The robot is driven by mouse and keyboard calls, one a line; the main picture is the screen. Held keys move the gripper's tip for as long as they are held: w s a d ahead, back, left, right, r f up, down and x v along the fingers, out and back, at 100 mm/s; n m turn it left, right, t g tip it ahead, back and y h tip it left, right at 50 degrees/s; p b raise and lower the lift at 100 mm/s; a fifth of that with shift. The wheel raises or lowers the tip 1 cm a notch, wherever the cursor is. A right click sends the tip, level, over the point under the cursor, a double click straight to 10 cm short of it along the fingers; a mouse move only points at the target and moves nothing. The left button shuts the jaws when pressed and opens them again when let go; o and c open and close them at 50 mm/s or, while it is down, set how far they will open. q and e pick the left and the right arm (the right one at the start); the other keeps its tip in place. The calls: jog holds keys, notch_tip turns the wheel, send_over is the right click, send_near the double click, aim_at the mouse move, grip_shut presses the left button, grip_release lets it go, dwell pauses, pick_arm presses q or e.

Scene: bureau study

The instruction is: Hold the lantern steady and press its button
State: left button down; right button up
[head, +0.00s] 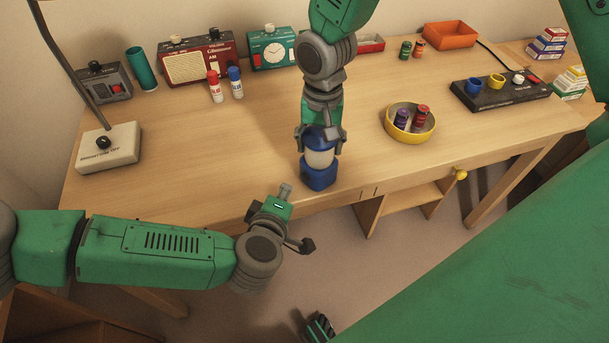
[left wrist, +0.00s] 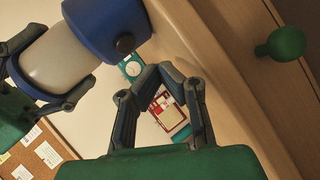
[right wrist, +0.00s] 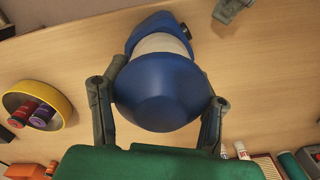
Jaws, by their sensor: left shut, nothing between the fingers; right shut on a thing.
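The lantern (head: 319,178) has a blue base, a pale globe and a blue cap, and stands near the desk's front edge. My right gripper (head: 319,142) is shut around its cap from above; the right wrist view shows a finger on either side of the blue cap (right wrist: 165,90). A dark round button (left wrist: 125,44) sticks out of the side of the lantern's base in the left wrist view. My left gripper (head: 285,190) is shut and empty, in front of the desk edge, below and left of the lantern. In the left wrist view its fingertips (left wrist: 160,70) are apart from the button.
The wooden desk (head: 230,150) is clear around the lantern. A yellow bowl (head: 428,134) with small bottles stands to its right. A lamp base (head: 108,148) is at left. A green knob (left wrist: 283,44) projects from the desk front.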

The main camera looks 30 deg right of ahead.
aim_at(298, 192)
pick_arm(q)
jog(key=shift+w+d, duration=0.2)
jog(key=shift+d, duration=0.9)
jog(key=shift+d, duration=0.15)
dwell(0.6)
jog(key=shift+d+r, duration=0.1)
jog(key=shift+d, duration=0.1)
jog(key=shift+d, duration=0.4)
dwell(0.6)
jog(key=shift+a, duration=0.15)
pick_arm(e)
jog(key=shift+a, duration=0.1)
pick_arm(q)
jog(key=shift+s+a, duration=0.1)
jog(key=shift+a, duration=0.6)
jog(key=shift+s+a, duration=0.2)
jog(key=shift+a, duration=1.05)
jog(key=shift+s+a, duration=0.2)
jog(key=shift+a, duration=1)
